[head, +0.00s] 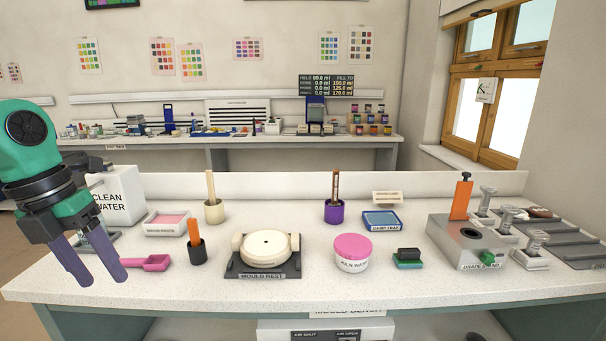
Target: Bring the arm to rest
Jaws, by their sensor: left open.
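My left arm comes in from the left of the head view. Its gripper (96,272) is open, with two purple-grey fingers spread apart and pointing down. Nothing shows between the fingers. The gripper is over the left part of the white bench (200,288), and its right fingertip appears close to the pink scoop (146,264). I cannot tell whether the fingertip touches the scoop. My right gripper is not in view.
The clean water container (118,196) stands behind my left gripper. To the right are a black holder (197,254), the mould rest (263,272), a pink-lidded jar (352,254) and the drape stand (470,247). The bench's front strip is mostly clear.

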